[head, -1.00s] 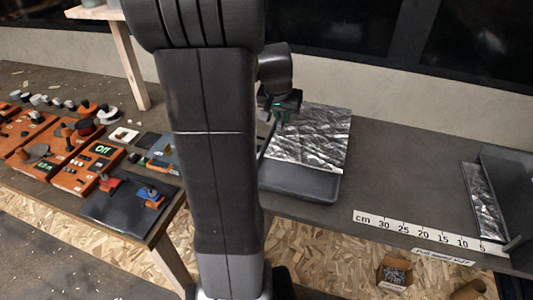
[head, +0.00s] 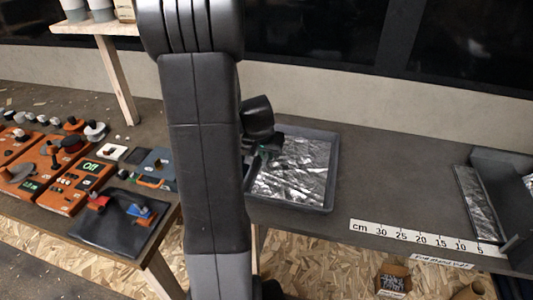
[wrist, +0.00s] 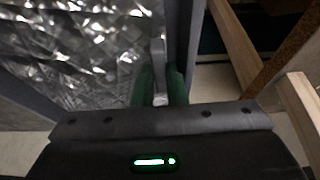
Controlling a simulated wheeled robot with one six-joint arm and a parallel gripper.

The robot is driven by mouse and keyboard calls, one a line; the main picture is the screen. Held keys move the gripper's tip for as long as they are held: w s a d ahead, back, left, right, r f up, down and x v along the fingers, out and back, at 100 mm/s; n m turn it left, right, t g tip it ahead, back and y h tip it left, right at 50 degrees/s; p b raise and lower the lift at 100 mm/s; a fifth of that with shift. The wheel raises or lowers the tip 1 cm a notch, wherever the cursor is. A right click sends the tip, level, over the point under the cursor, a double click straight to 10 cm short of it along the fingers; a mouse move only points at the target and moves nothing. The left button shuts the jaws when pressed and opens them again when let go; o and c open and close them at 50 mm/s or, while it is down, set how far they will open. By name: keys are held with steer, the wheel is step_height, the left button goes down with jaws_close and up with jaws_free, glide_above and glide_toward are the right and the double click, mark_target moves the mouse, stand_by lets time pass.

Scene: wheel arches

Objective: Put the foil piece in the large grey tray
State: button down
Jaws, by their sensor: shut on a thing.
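The foil piece (head: 297,168) is a crinkled silver sheet. In the head view it lies flat-looking within the walls of the large grey tray (head: 332,181). My gripper (head: 264,153) is at the foil's left edge, partly hidden by my arm. In the wrist view the foil (wrist: 85,50) fills the upper left, with a grey tray wall (wrist: 185,40) beside it. The green fingers of my gripper (wrist: 160,85) are shut on a narrow grey part, apparently of the foil piece. Whether the foil rests fully on the tray floor is hard to tell.
A white centimetre ruler strip (head: 420,240) lies along the table's front edge. A narrow foil-covered strip (head: 478,203) and a dark grey bin (head: 505,165) stand at the right. Orange boxes (head: 75,185) and a black mat (head: 122,222) are left. Bare table lies right of the tray.

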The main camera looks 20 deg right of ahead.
steer(key=shift+f, duration=0.2)
steer(key=c, duration=1.7)
jaws_free()
steer(key=shift+r, duration=0.1)
steer(key=shift+c, duration=0.2)
steer(key=shift+r, duration=0.1)
steer(key=shift+r, duration=0.2)
steer(key=v, duration=1.1)
steer(key=shift+s+r+p, duration=0.15)
steer(key=shift+r+p, duration=0.15)
steer(key=shift+p, duration=0.15)
steer(key=shift+a+f, duration=0.1)
